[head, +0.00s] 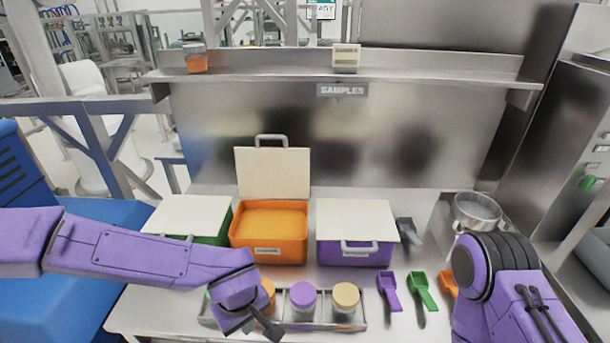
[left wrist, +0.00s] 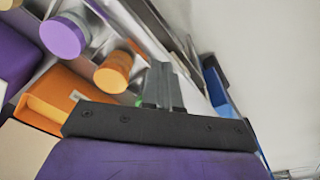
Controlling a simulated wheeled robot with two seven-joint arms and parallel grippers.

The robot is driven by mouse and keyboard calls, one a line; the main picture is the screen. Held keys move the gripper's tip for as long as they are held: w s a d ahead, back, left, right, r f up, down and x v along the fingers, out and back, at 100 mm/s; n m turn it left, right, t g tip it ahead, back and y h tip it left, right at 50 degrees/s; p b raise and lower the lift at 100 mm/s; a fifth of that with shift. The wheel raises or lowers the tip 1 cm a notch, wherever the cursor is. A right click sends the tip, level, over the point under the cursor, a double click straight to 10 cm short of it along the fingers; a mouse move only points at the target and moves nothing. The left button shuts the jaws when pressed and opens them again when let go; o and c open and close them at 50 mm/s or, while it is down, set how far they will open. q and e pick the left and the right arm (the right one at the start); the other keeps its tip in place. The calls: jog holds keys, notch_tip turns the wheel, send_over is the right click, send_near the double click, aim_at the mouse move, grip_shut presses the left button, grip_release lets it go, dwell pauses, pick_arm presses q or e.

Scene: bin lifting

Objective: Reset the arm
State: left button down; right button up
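My left arm reaches in from the left in the head view. Its gripper (head: 266,328) is above the front edge of the sample rack (head: 325,324), partly covering it. In the left wrist view its two fingers (left wrist: 165,85) are together with nothing seen between them. My right arm (head: 505,290) is bent at the lower right in the head view; its gripper is out of the picture.
An open orange bin (head: 268,250) stands between a closed green bin (head: 222,228) and a closed purple bin (head: 355,254). The rack holds jars with purple (head: 303,295) and orange lids. Purple (head: 389,290) and green scoops (head: 422,290) lie right of it.

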pick_arm(q)
jog(key=s+a+f+n+t+y+b, duration=0.1)
jog(key=s+a+f+b, duration=0.2)
jog(key=f, duration=0.5)
jog(key=s+a+f+n+t+y+b, duration=0.1)
jog(key=a+f+t+b, duration=0.1)
jog(key=a+f, duration=0.35)
jog(key=s+a+f+n+t+y+b, duration=0.1)
jog(key=s+a+f+b, duration=0.15)
jog(key=f, duration=0.65)
jog(key=s+a+f+m+g+b, duration=0.2)
jog(key=s+a+f+m+b, duration=0.2)
jog(key=s+f, duration=0.9)
jog(key=a+b, duration=0.3)
jog(key=shift+a, duration=0.2)
pick_arm(e)
notch_tip(320, 180, down, 14)
jog(key=shift+s+f, duration=0.15)
jog(key=shift+s, duration=0.05)
